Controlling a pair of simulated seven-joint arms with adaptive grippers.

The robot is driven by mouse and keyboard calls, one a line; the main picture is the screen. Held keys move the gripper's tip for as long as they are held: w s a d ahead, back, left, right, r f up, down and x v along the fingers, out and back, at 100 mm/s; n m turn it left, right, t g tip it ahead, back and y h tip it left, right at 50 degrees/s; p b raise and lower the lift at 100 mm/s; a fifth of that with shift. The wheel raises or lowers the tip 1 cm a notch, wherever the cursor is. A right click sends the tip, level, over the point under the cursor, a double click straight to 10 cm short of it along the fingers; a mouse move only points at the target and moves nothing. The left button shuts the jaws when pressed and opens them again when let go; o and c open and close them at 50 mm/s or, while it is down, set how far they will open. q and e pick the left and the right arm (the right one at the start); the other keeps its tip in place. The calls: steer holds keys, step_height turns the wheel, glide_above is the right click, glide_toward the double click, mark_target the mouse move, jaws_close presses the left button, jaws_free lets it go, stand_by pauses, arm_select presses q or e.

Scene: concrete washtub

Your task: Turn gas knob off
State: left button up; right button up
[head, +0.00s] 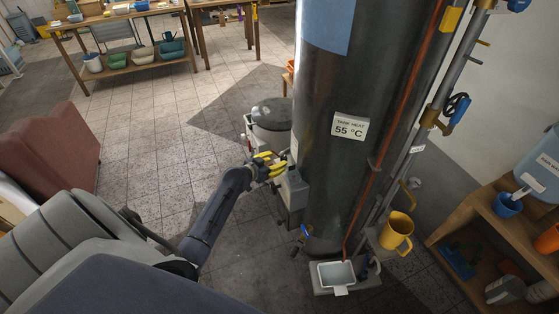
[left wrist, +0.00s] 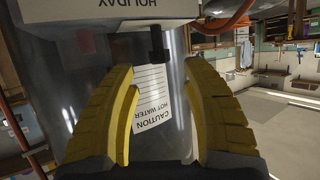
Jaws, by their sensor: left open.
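A tall dark metal water heater tank (head: 335,120) stands right of centre in the head view. A grey control box (head: 293,192) is on its lower left side, partly behind my left gripper (head: 268,166). In the left wrist view a pale box (left wrist: 125,22) with upside-down "HOLIDAY" lettering is at the top, with a dark stub (left wrist: 158,43) below it; I cannot tell if this is the gas knob. My left gripper (left wrist: 160,75) has its yellow fingers apart with nothing between them, short of the box. My right gripper is not in view.
A white caution label (left wrist: 151,98) is on the tank behind the fingers. A copper pipe (head: 405,95) runs down the tank. A yellow mug (head: 396,232) and white basin (head: 336,274) are at lower right. Tiled floor (head: 150,150) is free to the left.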

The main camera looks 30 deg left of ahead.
arm_select(q)
steer(key=shift+v, duration=1.35)
